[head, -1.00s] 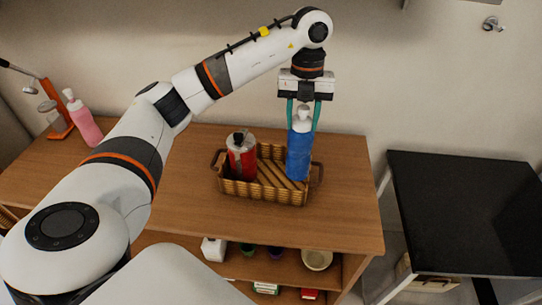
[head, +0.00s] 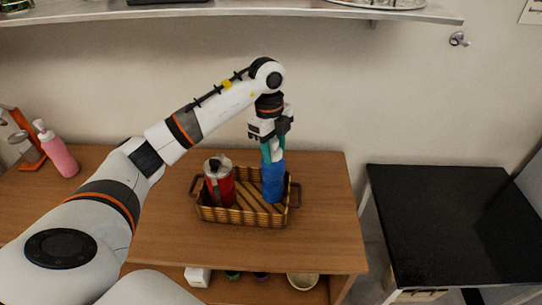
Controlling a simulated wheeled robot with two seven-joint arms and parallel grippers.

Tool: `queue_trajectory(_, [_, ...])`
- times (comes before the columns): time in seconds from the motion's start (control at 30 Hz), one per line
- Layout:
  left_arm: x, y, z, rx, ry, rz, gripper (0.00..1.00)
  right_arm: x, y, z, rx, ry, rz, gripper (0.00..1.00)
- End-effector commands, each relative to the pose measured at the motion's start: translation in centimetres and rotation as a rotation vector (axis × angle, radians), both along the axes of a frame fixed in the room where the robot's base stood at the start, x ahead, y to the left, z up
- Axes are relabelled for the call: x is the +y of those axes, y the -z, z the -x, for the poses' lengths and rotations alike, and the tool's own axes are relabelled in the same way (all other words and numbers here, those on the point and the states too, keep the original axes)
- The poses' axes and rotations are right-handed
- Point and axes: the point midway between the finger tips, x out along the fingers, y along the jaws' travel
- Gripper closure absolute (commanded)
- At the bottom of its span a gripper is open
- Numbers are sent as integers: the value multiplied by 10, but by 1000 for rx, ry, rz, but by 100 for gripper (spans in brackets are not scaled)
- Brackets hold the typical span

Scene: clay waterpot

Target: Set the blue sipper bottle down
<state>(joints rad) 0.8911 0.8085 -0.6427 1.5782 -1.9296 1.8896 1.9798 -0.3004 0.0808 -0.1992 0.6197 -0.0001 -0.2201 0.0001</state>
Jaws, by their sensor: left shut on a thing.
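The blue sipper bottle (head: 273,182) with a white top stands upright in the right part of a wicker basket (head: 240,217). The basket is on the wooden table. My left gripper (head: 272,152) points down from above, its green fingers shut on the bottle's white top. The basket's front wall is near the bottle's lower end, and whether its base touches the basket floor is hard to tell. A red bottle (head: 220,187) with a grey lid stands in the left part of the basket. My right gripper is not in view.
A pink pump bottle (head: 57,152) and an orange stand (head: 25,133) are at the table's left. A black-topped table (head: 450,220) stands to the right across a gap. A shelf (head: 230,14) runs along the wall above. The wooden table (head: 180,240) is clear in front of the basket.

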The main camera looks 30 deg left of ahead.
Motion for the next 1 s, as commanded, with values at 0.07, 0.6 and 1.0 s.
queue_trajectory(0.07, [0,5,0,0,1,0,100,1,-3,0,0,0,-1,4])
queue_trajectory(0.6, [0,39,0,-2,2,0,100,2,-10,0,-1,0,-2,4])
queue_trajectory(1.0, [0,40,0,-1,2,-1,35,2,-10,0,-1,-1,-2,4])
